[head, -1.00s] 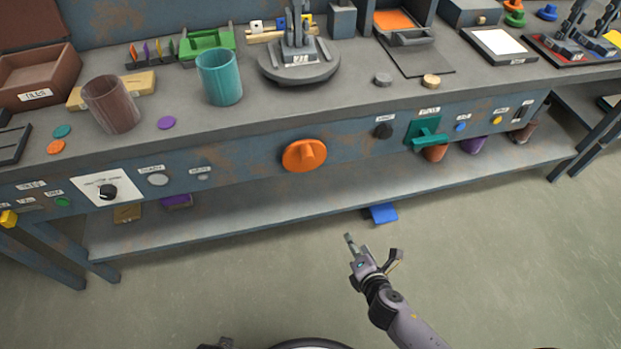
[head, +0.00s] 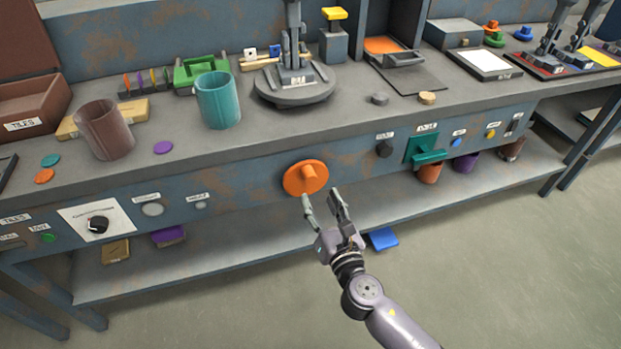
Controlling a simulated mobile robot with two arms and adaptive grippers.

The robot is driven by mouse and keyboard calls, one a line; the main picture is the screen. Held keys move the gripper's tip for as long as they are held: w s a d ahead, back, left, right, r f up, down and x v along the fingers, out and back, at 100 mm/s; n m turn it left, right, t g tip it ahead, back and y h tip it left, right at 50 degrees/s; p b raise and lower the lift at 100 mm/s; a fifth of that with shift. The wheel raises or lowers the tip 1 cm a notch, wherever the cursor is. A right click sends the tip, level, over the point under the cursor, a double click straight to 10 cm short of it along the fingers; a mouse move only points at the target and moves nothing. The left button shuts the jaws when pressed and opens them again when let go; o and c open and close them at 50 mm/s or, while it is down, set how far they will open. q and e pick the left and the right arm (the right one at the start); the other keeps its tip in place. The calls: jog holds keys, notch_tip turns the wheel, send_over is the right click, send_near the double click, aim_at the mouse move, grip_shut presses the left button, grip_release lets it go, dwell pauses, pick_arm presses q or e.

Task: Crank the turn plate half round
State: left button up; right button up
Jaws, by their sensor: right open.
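The turn plate (head: 268,88) is a round grey disc on the bench top, with a grey labelled fixture (head: 294,66) standing on it. An orange round crank (head: 292,182) with a protruding knob (head: 309,178) sits on the bench's front panel below the plate. My right gripper (head: 322,198) is open and empty, just below and in front of the crank. Its fingertips point up toward the crank; I cannot tell whether they touch it. My left gripper is not in view.
A teal cup (head: 217,101) and a brown cup (head: 104,130) stand on the bench left of the plate. A lower shelf (head: 230,248) runs beneath.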

aim_at(311, 182)
jog(key=x, duration=0.6)
jog(key=shift+w+b, duration=0.2)
jog(key=shift+b, duration=0.1)
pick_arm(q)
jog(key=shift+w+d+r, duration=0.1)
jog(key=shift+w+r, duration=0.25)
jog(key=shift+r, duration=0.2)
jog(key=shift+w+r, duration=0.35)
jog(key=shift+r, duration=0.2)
pick_arm(e)
jog(key=shift+x, duration=0.75)
jog(key=shift+a+f, duration=0.1)
jog(key=shift+c, duration=0.2)
grip_shut()
